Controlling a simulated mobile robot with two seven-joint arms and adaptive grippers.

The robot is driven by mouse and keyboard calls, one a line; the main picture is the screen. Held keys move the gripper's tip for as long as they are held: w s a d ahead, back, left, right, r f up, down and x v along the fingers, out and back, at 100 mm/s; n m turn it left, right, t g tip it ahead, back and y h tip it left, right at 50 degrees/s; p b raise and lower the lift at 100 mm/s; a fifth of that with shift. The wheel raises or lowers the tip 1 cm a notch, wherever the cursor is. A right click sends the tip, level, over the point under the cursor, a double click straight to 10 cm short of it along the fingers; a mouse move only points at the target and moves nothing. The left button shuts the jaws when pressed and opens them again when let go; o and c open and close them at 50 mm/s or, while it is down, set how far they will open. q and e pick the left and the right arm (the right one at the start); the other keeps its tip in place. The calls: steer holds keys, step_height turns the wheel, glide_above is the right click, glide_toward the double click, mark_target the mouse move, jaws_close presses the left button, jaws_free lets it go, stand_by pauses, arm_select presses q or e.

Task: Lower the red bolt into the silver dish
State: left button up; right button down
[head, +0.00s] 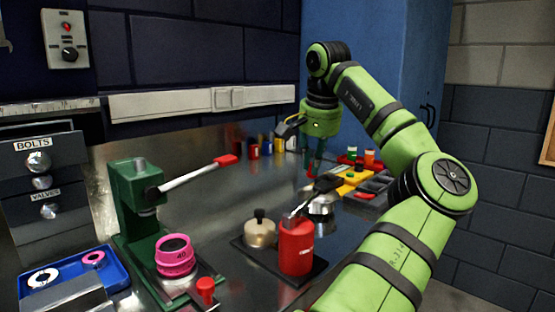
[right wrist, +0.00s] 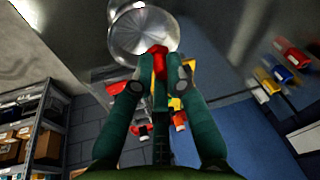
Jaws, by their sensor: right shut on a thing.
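My right gripper (head: 314,168) hangs fingers-down over the back right of the bench. In the right wrist view its fingers (right wrist: 160,72) are shut on the red bolt (right wrist: 158,54). The bolt's red end shows between the fingertips; the rest of it is hidden by them. The silver dish (right wrist: 142,30) is round and shiny, and the bolt overlaps its near rim in that view. I cannot tell the height between them. In the head view the dish (head: 322,214) is partly hidden behind a red can. My left gripper is not in view.
The red can (head: 297,247) and a pale pot (head: 260,232) stand on a dark tray in front of the dish. A yellow item (head: 354,178) and a grey parts tray (head: 372,187) lie right of it. A green press (head: 132,200) stands left. The middle bench is clear.

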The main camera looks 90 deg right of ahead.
steer(key=shift+f, duration=0.1)
stand_by(0.6)
steer(key=shift+f+b, duration=0.6)
steer(key=shift+b, duration=0.15)
steer(key=shift+s+d+f+b, duration=0.1)
steer(key=shift+s+f+b, duration=0.05)
steer(key=shift+f+b, duration=0.3)
steer(key=shift+w, duration=0.2)
steer(key=shift+f, duration=0.25)
steer(key=shift+f+b, duration=1.55)
steer(key=shift+b, duration=0.05)
steer(key=shift+s+f+b, duration=0.15)
steer(key=shift+f+b, duration=0.2)
steer(key=shift+f, duration=0.15)
